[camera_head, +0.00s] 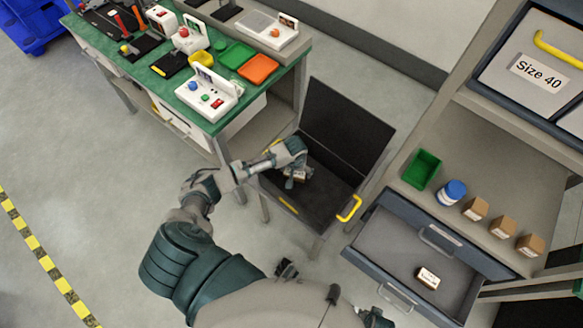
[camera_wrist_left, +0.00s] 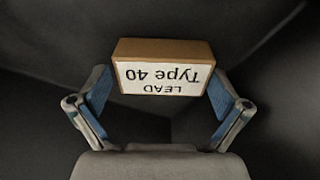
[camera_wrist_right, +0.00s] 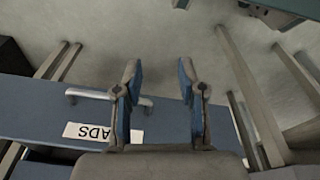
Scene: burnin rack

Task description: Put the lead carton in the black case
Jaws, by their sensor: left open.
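The black case (camera_head: 345,125) stands with its lid up on a stand in the middle of the head view. My left gripper (camera_head: 297,178) reaches down into it. The lead carton (camera_wrist_left: 162,75), brown with a white label reading LEAD Type 40, shows in the left wrist view at the open fingertips, against the dark case interior. The fingers stand apart on either side of it, with gaps visible. In the head view the gripper mostly hides the carton. My right gripper (camera_wrist_right: 158,85) is open and empty, above a blue drawer front in its wrist view.
An open drawer (camera_head: 385,245) at right holds a small labelled carton (camera_head: 428,278). The shelf above bears a green bin (camera_head: 422,169), a blue-lidded jar (camera_head: 452,192) and several brown cartons. A green-topped bench (camera_head: 160,85) with devices stands at upper left.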

